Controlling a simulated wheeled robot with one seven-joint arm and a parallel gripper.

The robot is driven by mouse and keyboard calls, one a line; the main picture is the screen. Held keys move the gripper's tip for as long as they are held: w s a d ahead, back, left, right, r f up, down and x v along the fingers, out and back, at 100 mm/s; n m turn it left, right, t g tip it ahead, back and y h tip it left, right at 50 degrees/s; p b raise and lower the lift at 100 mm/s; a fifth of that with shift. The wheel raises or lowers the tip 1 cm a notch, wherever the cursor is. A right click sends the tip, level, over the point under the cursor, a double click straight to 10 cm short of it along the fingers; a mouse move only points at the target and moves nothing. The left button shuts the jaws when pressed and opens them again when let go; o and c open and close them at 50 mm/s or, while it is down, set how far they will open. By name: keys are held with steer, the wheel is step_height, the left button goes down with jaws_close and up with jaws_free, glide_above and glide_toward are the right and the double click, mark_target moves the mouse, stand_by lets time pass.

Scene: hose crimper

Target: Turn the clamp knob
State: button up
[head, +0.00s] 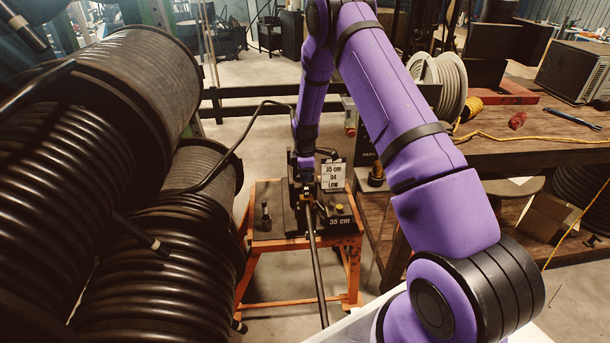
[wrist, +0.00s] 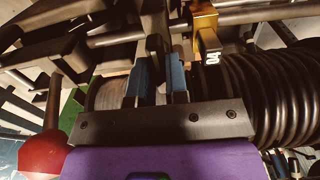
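The hose crimper (head: 338,213) stands on an orange frame, with "35 cm" labels on and above it. My gripper (head: 305,178) is at the crimper's upper part, and its fingers are too small to make out in the head view. In the wrist view my gripper (wrist: 157,75) has two blue-grey fingers, apart, with a dark upright part (wrist: 156,48) between or just behind them. I cannot tell whether this part is the clamp knob or whether the fingers touch it. A brass-coloured block (wrist: 203,22) with a white-marked black tab is right of the fingertips.
A red ball-shaped end (wrist: 42,155) is at lower left in the wrist view. A dark hose or bar (head: 317,270) runs from the crimper toward me. Large hose coils (head: 150,260) fill the left. A wooden workbench (head: 530,140) stands right.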

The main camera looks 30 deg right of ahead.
jaws_close()
